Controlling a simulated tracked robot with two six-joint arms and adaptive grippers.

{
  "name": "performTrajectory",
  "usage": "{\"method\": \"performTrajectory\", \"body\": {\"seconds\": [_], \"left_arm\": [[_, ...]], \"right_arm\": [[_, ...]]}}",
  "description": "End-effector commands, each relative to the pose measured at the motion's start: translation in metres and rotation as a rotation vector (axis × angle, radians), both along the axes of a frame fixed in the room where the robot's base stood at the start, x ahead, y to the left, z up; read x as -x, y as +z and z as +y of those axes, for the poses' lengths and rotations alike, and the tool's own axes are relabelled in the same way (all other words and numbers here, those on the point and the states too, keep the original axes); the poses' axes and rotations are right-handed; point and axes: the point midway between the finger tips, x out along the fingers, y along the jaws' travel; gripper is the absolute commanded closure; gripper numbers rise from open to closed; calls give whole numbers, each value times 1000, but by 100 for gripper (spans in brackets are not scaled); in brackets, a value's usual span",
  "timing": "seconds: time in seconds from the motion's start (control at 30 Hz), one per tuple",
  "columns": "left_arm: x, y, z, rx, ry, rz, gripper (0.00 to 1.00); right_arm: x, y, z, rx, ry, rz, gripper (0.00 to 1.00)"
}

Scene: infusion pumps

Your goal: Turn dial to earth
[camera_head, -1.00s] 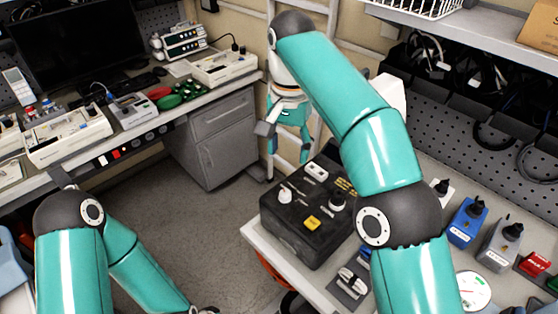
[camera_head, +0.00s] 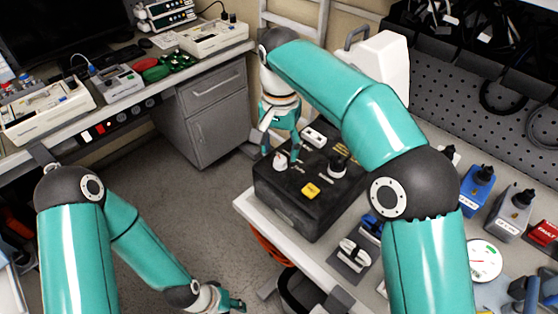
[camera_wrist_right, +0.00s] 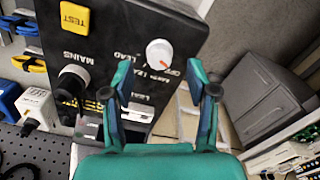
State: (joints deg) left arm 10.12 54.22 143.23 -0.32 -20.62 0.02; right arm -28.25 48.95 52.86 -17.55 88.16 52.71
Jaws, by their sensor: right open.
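The black tester box (camera_head: 300,208) stands on the bench's near left corner. Its white dial (camera_head: 280,161) also shows in the right wrist view (camera_wrist_right: 159,53), with an orange mark on its cap. Lettering beside the dial includes OFF, LEAD and LEAK; I cannot tell which setting the mark meets. My right gripper (camera_wrist_right: 157,72) is open and empty, its fingertips at either side of the dial's line and seemingly short of it. In the head view the right gripper (camera_head: 280,151) is just behind the dial. My left gripper (camera_head: 224,301) is low over the floor; its jaws are unclear.
The box also carries a yellow TEST button (camera_head: 310,190) and a black MAINS knob (camera_head: 337,168). Blue (camera_head: 476,190) and grey (camera_head: 512,212) units stand to the right on the bench. A grey drawer cabinet (camera_head: 205,115) stands behind, with open floor between.

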Motion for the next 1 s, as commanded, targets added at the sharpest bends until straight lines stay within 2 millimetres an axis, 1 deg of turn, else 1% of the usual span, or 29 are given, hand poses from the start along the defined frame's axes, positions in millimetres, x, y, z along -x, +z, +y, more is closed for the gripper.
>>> {"method": "performTrajectory", "body": {"seconds": [0.03,0.2,0.33,0.57,0.6,0.67,0.7,0.93,0.97,1.0], "left_arm": [[0,-3,0,0,0,-1,60],[-1,-3,0,0,0,-1,60],[0,-3,0,0,0,-1,60],[0,-3,0,0,0,-1,60],[0,-3,0,0,0,-1,60],[0,-3,0,0,0,-1,60],[0,-3,0,0,0,-1,60],[0,-3,0,0,0,-1,60],[0,-3,0,0,0,-1,60],[0,-3,0,0,-1,-1,60]], "right_arm": [[1,-10,-1,1,0,3,42],[0,-26,-1,1,0,0,42],[0,-31,-1,-1,-1,-1,42],[0,-32,-1,-1,-2,-1,42],[0,-32,-1,-1,-2,-1,44],[0,-32,-1,-1,-2,-1,54],[0,-32,-1,-1,-2,-1,60],[0,-32,-2,-1,-3,-1,99],[0,-32,-2,-1,-3,-1,100],[0,-32,2,-1,-3,-1,100]]}}
